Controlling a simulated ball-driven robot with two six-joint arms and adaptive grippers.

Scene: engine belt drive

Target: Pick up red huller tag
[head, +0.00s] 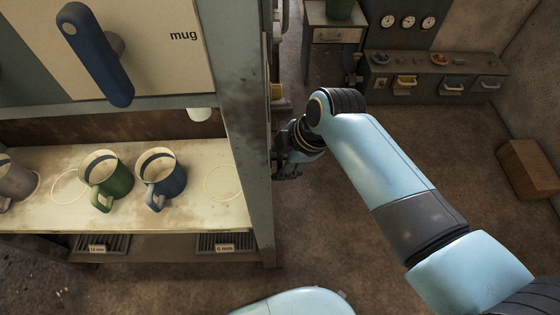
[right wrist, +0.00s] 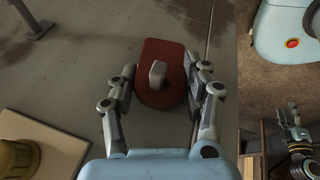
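The red tag (right wrist: 154,96) is a dark red plate with one rounded end and a grey raised grip (right wrist: 157,74) in its middle. In the right wrist view it lies against a grey, stained surface. My right gripper (right wrist: 158,88) is open, with one finger on each side of the tag. The fingers stand clear of the grey grip; whether they touch the tag's edges I cannot tell. In the head view the right gripper (head: 287,163) is beside the shelf's right side, and the tag is hidden. My left gripper (right wrist: 290,115) shows small at the right wrist view's edge, its opening unclear.
A beige plate with a yellow knob (right wrist: 18,158) is at the wrist view's lower left. The shelf (head: 200,205) holds a green mug (head: 113,182), a blue mug (head: 165,180) and a grey mug (head: 14,182). A drawer bench (head: 435,75) stands behind. The floor right of the shelf is mostly clear.

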